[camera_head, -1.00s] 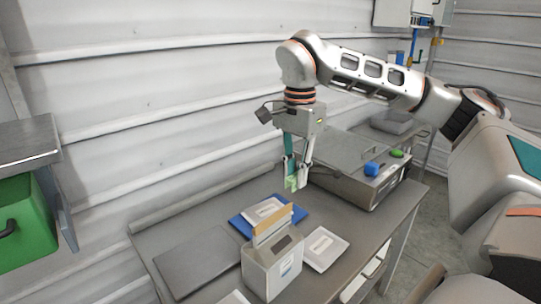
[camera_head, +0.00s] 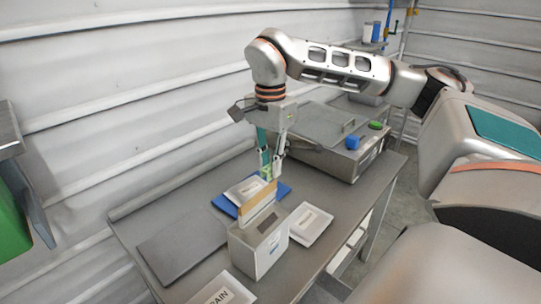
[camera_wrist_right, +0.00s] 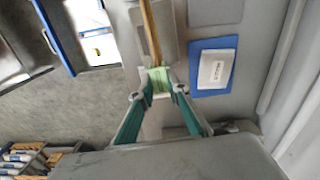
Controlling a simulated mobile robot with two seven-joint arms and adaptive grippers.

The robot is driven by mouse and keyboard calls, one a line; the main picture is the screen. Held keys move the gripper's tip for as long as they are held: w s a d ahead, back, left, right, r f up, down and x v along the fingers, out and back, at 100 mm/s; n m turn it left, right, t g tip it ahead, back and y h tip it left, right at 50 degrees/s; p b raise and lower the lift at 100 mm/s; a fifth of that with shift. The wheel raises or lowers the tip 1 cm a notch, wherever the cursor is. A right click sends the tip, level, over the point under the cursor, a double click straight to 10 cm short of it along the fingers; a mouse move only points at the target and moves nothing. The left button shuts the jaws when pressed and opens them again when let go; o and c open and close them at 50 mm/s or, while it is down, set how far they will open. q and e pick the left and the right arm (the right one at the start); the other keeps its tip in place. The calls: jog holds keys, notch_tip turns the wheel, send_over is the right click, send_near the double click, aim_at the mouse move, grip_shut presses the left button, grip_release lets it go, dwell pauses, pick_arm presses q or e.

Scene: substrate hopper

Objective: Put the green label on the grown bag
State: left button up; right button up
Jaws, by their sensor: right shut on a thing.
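My right gripper (camera_head: 271,170) is shut on the green label (camera_head: 266,177), which also shows between the fingertips in the wrist view (camera_wrist_right: 159,82). A flat white bag (camera_head: 246,190) with dark print lies on the board; in the wrist view this bag (camera_wrist_right: 215,69) shows to the right of the fingertips. The print is too small to read, so I cannot tell whether it is the grown bag. My left gripper is not in view.
A grey box (camera_head: 247,250) with an upright wooden panel (camera_head: 258,209) stands just in front of the board. More white bags lie on the right (camera_head: 309,223) and at the front (camera_head: 222,291). A steel unit (camera_head: 341,162) stands behind. A dark flat plate (camera_head: 182,248) lies left.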

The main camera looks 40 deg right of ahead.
jog(key=shift+f, duration=1.85)
jog(key=o, duration=1.4)
jog(key=shift+r, duration=0.1)
jog(key=shift+r, duration=3.45)
